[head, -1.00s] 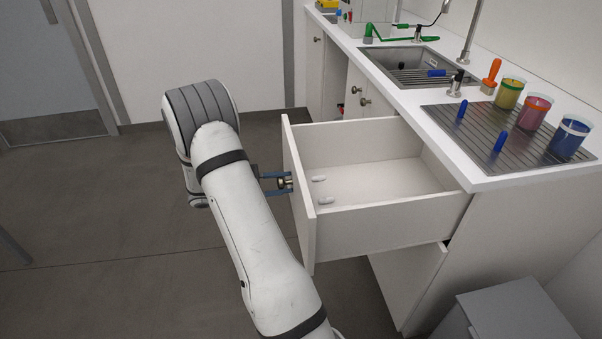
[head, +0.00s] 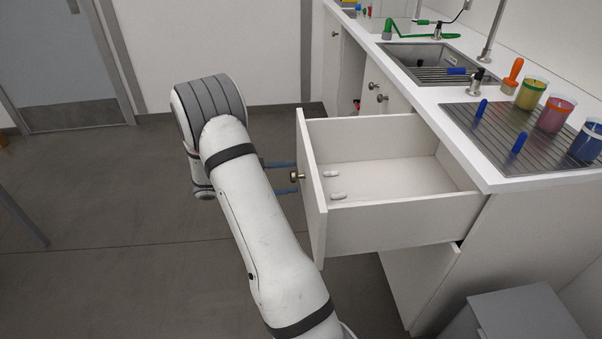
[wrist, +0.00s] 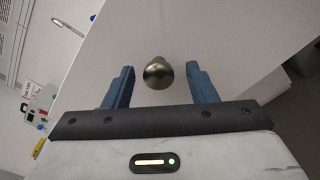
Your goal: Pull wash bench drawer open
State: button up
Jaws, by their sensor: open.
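The wash bench drawer (head: 390,222) stands pulled well out of the bench in the head view. Two small white capsule-shaped pieces (head: 334,174) lie inside it near the front. Its round metal knob (head: 297,177) is on the drawer front. The knob also shows in the wrist view (wrist: 158,73), between and just beyond my open fingers, with a gap on both sides. My gripper (head: 296,178) is open in front of the knob, its blue fingers apart and empty. My arm hides the gripper body in the head view.
The white worktop (head: 495,180) holds a sink (head: 435,62), a ribbed drain mat (head: 500,135) and jars of yellow, pink and blue. A grey box (head: 520,318) stands on the floor at lower right. The floor left of my arm is clear.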

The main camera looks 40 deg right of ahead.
jog(key=v, duration=0.5)
jog(key=shift+w+a, duration=0.15)
jog(key=shift+a, duration=0.2)
jog(key=s+a+r+m+t+y+p, duration=0.1)
jog(key=s+a+r+t+y+p, duration=0.5)
jog(key=s+a+r, duration=0.3)
jog(key=s+a+r+m+t+y+p, duration=0.1)
jog(key=s+a+r+t+y+p, duration=0.5)
jog(key=r, duration=0.9)
jog(key=s+a+y+p, duration=0.2)
jog(key=s+a+y, duration=0.1)
jog(key=s, duration=0.1)
jog(key=shift+a+r+m, duration=0.25)
jog(key=shift+a+m, duration=0.05)
jog(key=shift+c, duration=0.5)
